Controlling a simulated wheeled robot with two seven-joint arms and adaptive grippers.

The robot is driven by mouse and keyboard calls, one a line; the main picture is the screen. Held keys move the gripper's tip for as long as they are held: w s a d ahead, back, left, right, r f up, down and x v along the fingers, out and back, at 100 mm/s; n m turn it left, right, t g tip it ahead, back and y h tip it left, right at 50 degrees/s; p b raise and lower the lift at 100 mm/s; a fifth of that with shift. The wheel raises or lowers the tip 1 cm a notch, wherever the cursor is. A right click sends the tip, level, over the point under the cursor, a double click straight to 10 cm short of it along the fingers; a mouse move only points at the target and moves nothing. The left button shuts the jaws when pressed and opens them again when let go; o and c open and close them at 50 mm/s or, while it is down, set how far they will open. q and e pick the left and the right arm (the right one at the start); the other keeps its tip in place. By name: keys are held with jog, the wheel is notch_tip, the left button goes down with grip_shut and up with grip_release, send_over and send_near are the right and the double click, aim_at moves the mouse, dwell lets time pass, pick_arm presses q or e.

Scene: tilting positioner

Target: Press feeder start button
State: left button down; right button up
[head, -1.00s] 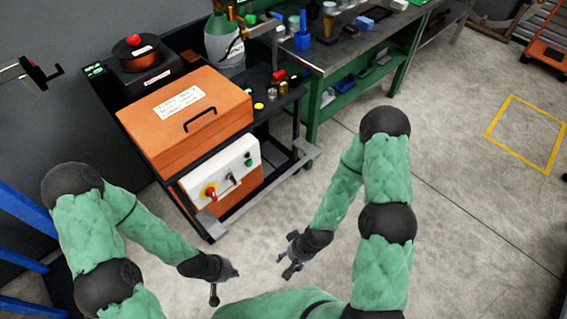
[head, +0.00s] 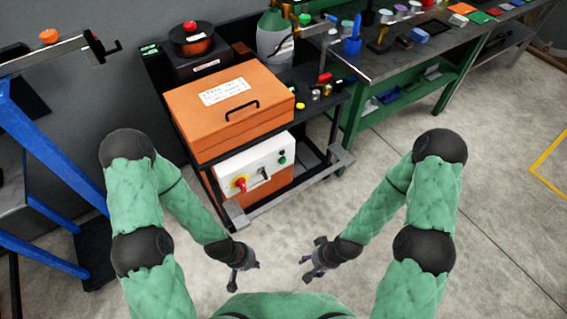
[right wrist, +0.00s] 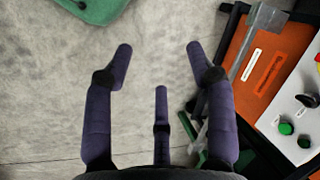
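A white control panel (head: 254,166) sits on the front of a black cart, below an orange box. It carries a red knob on yellow (head: 240,183), a black switch (head: 264,174) and a small green button (head: 282,160). I cannot read which control is the feeder start. In the right wrist view the panel (right wrist: 300,105) is at the right edge, with two green parts, one a button (right wrist: 285,128). My right gripper (head: 308,262) is open and empty, below and right of the panel, apart from it. My left gripper (head: 247,272) is below the panel; its fingers are too small to judge.
The orange box (head: 230,105) and a reel unit (head: 192,45) stand on the cart. A grey bar (head: 290,200) juts along the cart's foot. A green workbench (head: 400,65) is at the back right, a blue frame (head: 50,140) at left. Floor in front is clear.

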grip_shut()
dwell(1.1)
